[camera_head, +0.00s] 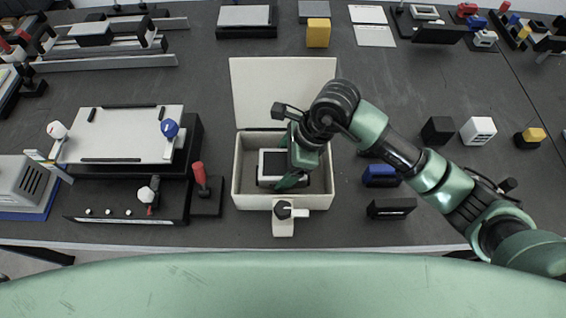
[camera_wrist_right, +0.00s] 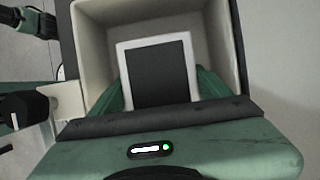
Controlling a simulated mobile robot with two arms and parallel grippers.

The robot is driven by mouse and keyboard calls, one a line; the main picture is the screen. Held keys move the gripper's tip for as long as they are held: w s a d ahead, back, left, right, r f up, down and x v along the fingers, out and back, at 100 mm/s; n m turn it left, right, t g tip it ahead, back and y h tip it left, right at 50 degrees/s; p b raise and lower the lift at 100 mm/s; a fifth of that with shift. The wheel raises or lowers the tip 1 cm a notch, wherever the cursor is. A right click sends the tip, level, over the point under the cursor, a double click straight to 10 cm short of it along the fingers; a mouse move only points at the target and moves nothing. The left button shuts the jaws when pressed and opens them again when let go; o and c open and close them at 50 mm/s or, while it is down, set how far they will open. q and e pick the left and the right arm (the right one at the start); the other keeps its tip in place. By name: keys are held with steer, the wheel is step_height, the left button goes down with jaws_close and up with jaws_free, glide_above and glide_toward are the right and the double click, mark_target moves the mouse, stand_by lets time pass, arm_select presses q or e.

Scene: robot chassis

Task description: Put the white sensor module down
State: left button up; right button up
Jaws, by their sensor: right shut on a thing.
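The white sensor module (camera_head: 270,165), with a white frame and a dark face, is inside the open beige box (camera_head: 250,202) at the middle of the table. My right gripper (camera_head: 288,176) reaches down into the box and is shut on the module. In the right wrist view the module (camera_wrist_right: 159,72) sits between the two green fingers, with the box walls (camera_wrist_right: 222,40) around it. I cannot tell whether its underside touches the box floor. My left gripper is not seen.
The box lid (camera_head: 284,88) stands open behind it, and a latch (camera_head: 283,212) is at its front. A fixture with a red-handled clamp (camera_head: 201,180) stands left. A blue block (camera_head: 381,175) and a black block (camera_head: 391,208) lie right, under my arm.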

steer(key=shift+f, duration=0.3)
steer(key=o, duration=1.7)
steer(key=shift+r, duration=0.1)
steer(key=shift+c, duration=0.2)
steer(key=shift+r, duration=0.25)
steer(key=shift+r+p, duration=0.5)
steer(key=shift+p, duration=0.2)
steer(key=b+v, duration=0.2)
steer(key=v, duration=0.9)
steer(key=shift+d+r, duration=0.15)
steer(key=shift+d, duration=0.15)
